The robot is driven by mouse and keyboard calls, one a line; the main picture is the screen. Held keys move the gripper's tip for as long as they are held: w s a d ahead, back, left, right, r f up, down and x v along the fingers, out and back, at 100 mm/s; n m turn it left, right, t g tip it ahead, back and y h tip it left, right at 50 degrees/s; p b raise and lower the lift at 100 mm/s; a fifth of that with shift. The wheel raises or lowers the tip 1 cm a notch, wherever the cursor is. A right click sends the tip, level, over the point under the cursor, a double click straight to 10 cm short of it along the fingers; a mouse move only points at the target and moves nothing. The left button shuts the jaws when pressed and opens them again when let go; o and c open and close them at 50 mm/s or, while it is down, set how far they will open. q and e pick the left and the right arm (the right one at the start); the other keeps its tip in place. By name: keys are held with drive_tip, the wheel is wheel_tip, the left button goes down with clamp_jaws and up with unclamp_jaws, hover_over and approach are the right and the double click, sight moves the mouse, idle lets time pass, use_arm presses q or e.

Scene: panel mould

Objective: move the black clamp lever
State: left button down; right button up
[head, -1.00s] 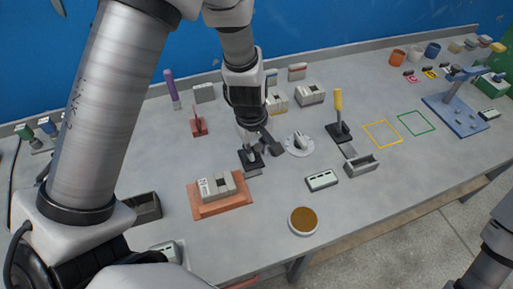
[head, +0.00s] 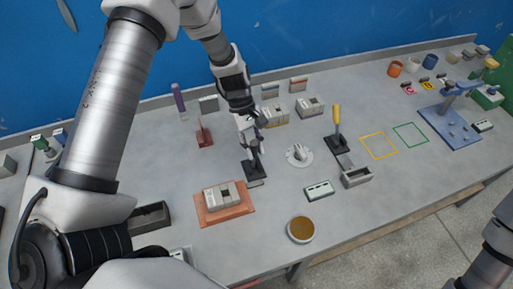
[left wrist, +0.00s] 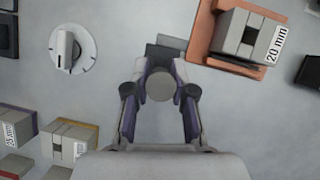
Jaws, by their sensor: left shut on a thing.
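The black clamp lever (head: 255,165) stands on a small black base on the grey table, left of the white dial. My left gripper (head: 250,137) comes down on it from above. In the left wrist view, the round grey-looking top of the lever (left wrist: 160,86) sits between the purple finger pads of my left gripper (left wrist: 160,92), which is shut on it. The lever's lower shaft is mostly hidden in that view. My right gripper does not show; only part of my right arm is at the right edge of the head view.
An orange tray (head: 243,214) with grey blocks lies just in front of the lever. The white dial (head: 299,153) is close on its right, with a yellow-handled lever (head: 337,120) beyond. A red stand (head: 204,133) is behind left. Table front right is mostly clear.

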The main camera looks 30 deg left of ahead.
use_arm(q)
drive_tip(key=w+a+f+g+h+b, duration=0.1)
drive_tip(key=b, duration=0.1)
drive_tip(key=w+a+f+g+h+b, duration=0.1)
drive_tip(key=w+a+g+h+b, duration=0.1)
drive_tip(key=b, duration=0.1)
drive_tip(key=shift+a+h, duration=0.25)
drive_tip(key=shift+h, duration=0.05)
drive_tip(key=shift+w+a+f+g+h+b, duration=0.1)
drive_tip(key=shift+w+a+g+h+b, duration=0.3)
drive_tip(key=shift+g+h+b, duration=0.55)
drive_tip(key=shift+s+t+y, duration=0.1)
drive_tip(key=shift+t+y, duration=0.15)
drive_tip(key=c, duration=1)
unclamp_jaws()
drive_tip(key=shift+o, duration=0.2)
